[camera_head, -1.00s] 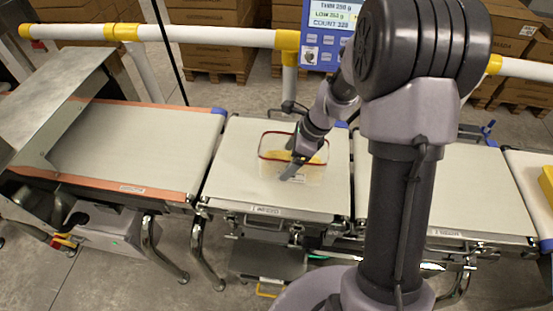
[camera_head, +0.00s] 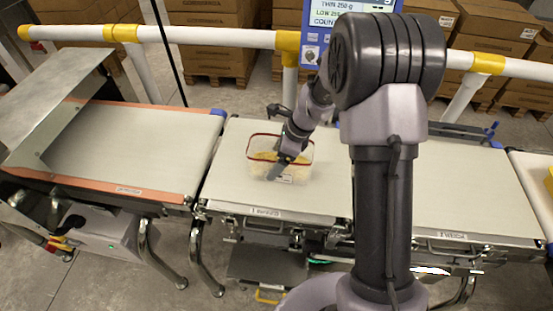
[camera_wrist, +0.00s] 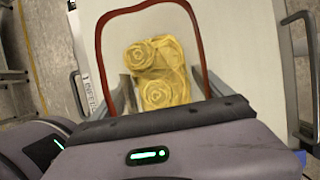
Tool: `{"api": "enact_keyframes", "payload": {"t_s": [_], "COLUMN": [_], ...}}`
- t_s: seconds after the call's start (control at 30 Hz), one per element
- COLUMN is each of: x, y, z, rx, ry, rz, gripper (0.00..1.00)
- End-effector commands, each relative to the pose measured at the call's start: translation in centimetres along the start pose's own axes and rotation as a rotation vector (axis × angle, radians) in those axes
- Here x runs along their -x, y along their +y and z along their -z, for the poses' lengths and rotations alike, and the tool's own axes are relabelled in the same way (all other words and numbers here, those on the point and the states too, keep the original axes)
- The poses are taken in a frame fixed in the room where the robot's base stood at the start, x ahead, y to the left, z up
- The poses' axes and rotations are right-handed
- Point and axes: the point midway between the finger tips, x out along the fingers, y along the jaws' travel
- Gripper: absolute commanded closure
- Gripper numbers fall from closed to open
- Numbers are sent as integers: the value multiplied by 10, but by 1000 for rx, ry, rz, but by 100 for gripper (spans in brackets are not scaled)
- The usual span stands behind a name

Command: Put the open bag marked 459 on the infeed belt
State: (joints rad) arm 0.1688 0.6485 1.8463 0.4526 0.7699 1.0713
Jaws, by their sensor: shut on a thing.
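The open bag (camera_head: 296,171) is clear, with a red rim round its mouth and yellow pasta nests inside. A small white label shows on its front, too small to read. In the wrist view the bag (camera_wrist: 194,32) faces me mouth first, with the pasta nests in view. My gripper (camera_head: 274,174) reaches down from the right and is shut on the bag's near wall. It also shows in the wrist view (camera_wrist: 163,92). The bag is upright over the infeed belt (camera_head: 232,180), the section labelled 1 INFEED. I cannot tell whether its base touches the belt.
An orange-edged conveyor (camera_head: 130,150) with a metal hood lies to the left. The weigh belt (camera_head: 470,190) adjoins on the right. A white and yellow rail (camera_head: 220,37) and a blue display (camera_head: 322,20) stand behind. Cartons are stacked beyond the rail.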

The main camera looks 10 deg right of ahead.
Motion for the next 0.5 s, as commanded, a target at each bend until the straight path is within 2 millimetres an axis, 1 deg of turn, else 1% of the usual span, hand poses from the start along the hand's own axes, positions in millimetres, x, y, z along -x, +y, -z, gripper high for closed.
{"api": "enact_keyframes", "payload": {"t_s": [0.07, 0.1, 0.13, 0.17, 0.37, 0.43, 0.47, 0.5], "x": [-3, -3, -3, -2, -2, 5, 10, 20], "y": [0, 0, 0, 0, 0, 0, -1, -1], "z": [1, 1, 1, 1, 1, -1, -1, -2], "rx": [0, 0, 0, 0, 0, 0, 1, 1], "ry": [0, 0, 0, 0, 0, 0, 0, 0], "rz": [0, 0, 0, 0, 0, 1, 2, 2], "gripper": [61, 7, 1, 0, 0, 0, 0, 0]}}
